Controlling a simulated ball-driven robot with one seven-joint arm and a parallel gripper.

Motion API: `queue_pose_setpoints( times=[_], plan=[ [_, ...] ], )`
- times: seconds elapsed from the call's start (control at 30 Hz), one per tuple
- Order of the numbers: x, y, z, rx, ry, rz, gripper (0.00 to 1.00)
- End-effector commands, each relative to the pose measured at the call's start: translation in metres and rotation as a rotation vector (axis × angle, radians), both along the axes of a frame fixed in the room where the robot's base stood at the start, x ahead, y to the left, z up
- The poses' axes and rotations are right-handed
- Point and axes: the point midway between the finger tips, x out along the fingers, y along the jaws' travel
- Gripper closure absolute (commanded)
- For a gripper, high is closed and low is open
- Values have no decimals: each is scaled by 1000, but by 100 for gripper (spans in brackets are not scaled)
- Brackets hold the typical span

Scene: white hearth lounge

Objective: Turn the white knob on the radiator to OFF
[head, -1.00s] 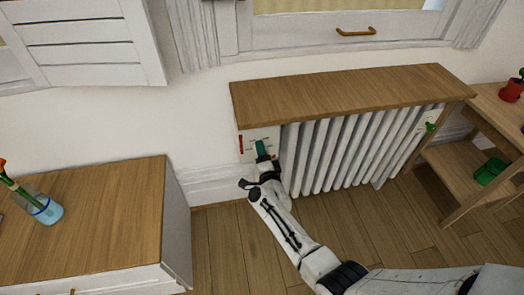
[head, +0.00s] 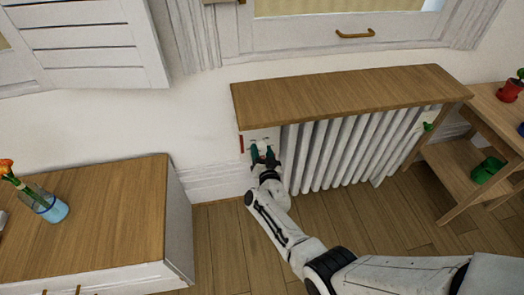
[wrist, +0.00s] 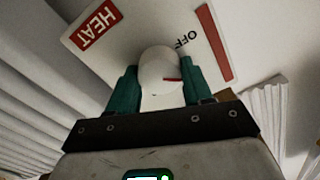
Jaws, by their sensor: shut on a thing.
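The radiator (head: 345,150) has white ribs under a wooden top. At its left end is a white plate (head: 262,134), which fills the upper wrist view (wrist: 110,48) with a red HEAT label, the word OFF and a red bar. The round white knob (wrist: 157,66) sits on this plate with a short red mark that points right in the wrist view, below the OFF lettering. My gripper (head: 264,152) is at the plate, its two teal fingers shut on either side of the knob. In the head view the knob is hidden by my fingers.
A green knob (head: 428,127) is at the radiator's right end. A wooden shelf (head: 455,165) with a green item and a red pot (head: 510,90) stands at right. A wooden-topped cabinet (head: 90,215) with a vase (head: 50,209) stands at left. Floor between is clear.

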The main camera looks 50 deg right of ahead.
Motion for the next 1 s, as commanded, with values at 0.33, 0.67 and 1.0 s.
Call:
queue_pose_setpoints(
  times=[0.33,0.67,1.0],
  plan=[
    [0,2,-2,-270,188,3,81],
    [1,2,-2,-519,357,4,81],
    [1,3,-2,-700,477,3,81]
  ],
)
